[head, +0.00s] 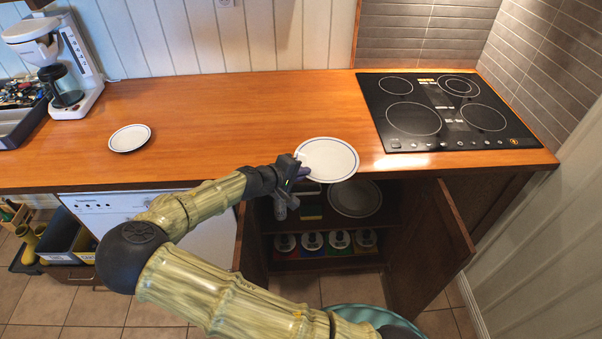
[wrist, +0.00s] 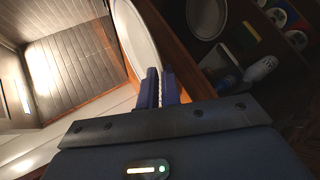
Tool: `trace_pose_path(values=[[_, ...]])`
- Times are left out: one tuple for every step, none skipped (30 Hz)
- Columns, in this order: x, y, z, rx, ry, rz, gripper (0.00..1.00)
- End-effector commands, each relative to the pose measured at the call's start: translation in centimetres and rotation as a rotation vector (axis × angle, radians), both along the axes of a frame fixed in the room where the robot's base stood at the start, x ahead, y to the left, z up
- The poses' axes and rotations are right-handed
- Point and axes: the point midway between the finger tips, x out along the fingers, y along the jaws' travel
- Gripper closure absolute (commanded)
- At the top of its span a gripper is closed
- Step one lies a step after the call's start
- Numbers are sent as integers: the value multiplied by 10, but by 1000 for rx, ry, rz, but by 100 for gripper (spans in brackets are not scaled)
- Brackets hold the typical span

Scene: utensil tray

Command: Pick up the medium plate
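A white plate with a thin dark rim line (head: 328,158), the larger of the two on the counter side, shows at the counter's front edge and partly overhangs it in the picture. My gripper (head: 302,172) is at its left front rim. In the wrist view the fingers (wrist: 160,88) are nearly together, with the plate's rim (wrist: 138,45) running in between them. A smaller white plate (head: 129,138) lies flat on the counter at the left. A third, greyish plate (head: 354,198) sits in shade inside the open cabinet below.
The wooden counter (head: 220,115) is clear between the plates. A black cooktop (head: 440,112) is at the right, a coffee maker (head: 62,65) at the left. An open cabinet door (head: 440,240) juts out below.

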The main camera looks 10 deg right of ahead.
Motion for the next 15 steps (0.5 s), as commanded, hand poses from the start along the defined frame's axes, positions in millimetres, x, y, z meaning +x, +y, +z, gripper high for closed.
trace_pose_path(values=[[-1, -1, -1, 1, 1, -4, 91], [-1, -1, -1, 1, 1, -4, 85], [-1, -1, -1, 1, 1, -4, 77], [-1, -1, -1, 1, 1, -4, 71], [-1, -1, -1, 0, 1, -4, 69], [-1, -1, -1, 0, 1, -3, 69], [-1, -1, -1, 0, 1, -3, 69], [-1, -1, 0, 0, 0, -2, 69], [0, 0, 0, 0, 0, -2, 69], [0, 0, 0, 0, 0, -1, 69], [0, 0, 0, 0, 0, -1, 69], [0, 0, 0, 0, 0, -1, 69], [-1, 1, 0, 0, 0, 0, 69], [-1, 1, 0, 0, 0, 0, 69], [-2, 3, 1, 0, 0, 1, 69]])
